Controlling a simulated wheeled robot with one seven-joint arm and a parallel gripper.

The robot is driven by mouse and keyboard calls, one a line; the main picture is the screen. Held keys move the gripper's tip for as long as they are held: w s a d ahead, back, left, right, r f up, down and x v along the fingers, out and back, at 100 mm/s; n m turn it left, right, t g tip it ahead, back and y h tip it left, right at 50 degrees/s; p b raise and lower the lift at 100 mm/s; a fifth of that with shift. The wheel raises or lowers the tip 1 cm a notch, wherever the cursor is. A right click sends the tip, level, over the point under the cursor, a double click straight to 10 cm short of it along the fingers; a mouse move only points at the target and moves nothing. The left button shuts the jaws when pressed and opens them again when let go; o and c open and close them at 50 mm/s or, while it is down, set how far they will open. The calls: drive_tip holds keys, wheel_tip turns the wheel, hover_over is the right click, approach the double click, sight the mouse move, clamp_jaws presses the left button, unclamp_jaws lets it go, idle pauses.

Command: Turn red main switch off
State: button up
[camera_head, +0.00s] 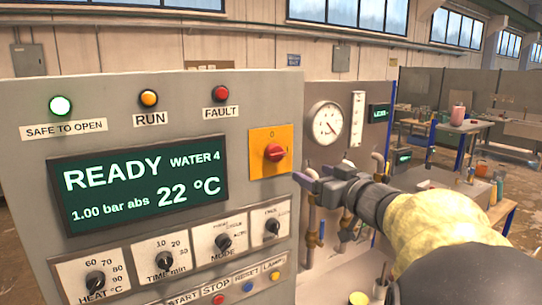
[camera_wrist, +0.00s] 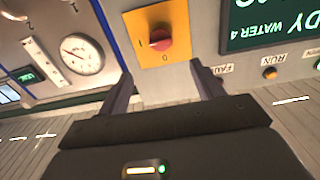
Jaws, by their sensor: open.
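The red main switch (camera_head: 274,153) is a round red knob with a raised grip on a yellow-orange plate (camera_head: 258,170), at the right of the grey control panel. A "0" is printed above the knob; the grip seems to lie crosswise, not towards the "0". In the wrist view the red switch (camera_wrist: 159,39) and its plate (camera_wrist: 172,17) appear upside down, with the "0" below. My gripper (camera_head: 306,178) is open and empty, just right of and slightly below the switch in the head view. In the wrist view my gripper (camera_wrist: 163,84) has its fingers spread, the switch beyond them; no contact shows.
The display (camera_head: 140,183) reads READY, 1.00 bar abs, 22 °C. The green SAFE TO OPEN lamp (camera_head: 60,106) is lit. Rotary knobs, including MODE (camera_head: 223,241), and push buttons sit below. A pressure gauge (camera_head: 326,122) and pipes stand behind my gripper.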

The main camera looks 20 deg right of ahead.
sight(279, 157)
drive_tip(key=w+a+p, duration=0.1)
drive_tip(key=w, duration=0.4)
drive_tip(key=w+a+p, duration=0.1)
drive_tip(key=w+p, duration=0.1)
drive_tip(key=w, duration=0.3)
drive_tip(key=w+a+p, duration=0.1)
drive_tip(key=w, duration=0.4)
drive_tip(key=shift+s, duration=0.1)
drive_tip(key=c, duration=1)
